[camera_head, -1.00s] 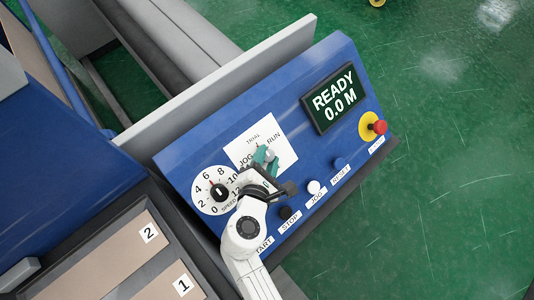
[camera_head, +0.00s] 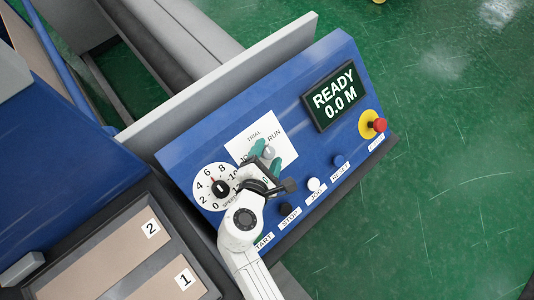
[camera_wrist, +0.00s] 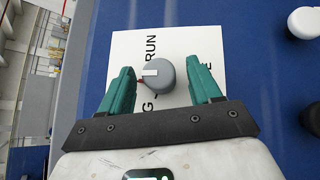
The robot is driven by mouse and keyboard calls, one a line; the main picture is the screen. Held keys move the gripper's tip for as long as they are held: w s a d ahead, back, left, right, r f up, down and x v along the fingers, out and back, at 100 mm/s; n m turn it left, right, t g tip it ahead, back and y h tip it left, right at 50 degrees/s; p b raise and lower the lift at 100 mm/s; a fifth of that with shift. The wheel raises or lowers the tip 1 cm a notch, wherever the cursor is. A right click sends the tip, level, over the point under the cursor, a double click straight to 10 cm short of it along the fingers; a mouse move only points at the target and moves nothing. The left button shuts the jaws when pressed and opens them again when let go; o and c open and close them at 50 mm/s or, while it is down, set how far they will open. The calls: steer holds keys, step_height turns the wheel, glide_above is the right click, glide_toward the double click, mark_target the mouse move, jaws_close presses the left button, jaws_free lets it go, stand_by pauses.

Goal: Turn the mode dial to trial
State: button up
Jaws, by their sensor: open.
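The mode dial (camera_head: 269,152) is a round grey knob on a white plate (camera_head: 284,150) marked TRIAL, RUN and JOG; JOG is partly covered by my gripper in the head view. In the wrist view the dial (camera_wrist: 160,74) has a white line on its face towards the left, with a small red mark at its lower left. TRIAL cannot be read there. My gripper (camera_wrist: 160,66) is open, its green fingers on either side of the dial with gaps visible. In the head view my gripper (camera_head: 267,156) is over the plate's lower part.
Left of the plate is a numbered speed dial (camera_head: 221,188). A READY display (camera_head: 335,97) and a red emergency button (camera_head: 379,125) are to the right. Several buttons, including a white one (camera_head: 314,184), line the panel's lower edge near my wrist.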

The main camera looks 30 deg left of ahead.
steer(key=b+v, duration=0.1)
steer(key=v, duration=0.9)
steer(key=shift+s+r, duration=0.15)
steer(key=shift+s, duration=0.2)
steer(key=shift+w+d, duration=0.1)
steer(key=shift+d, duration=0.1)
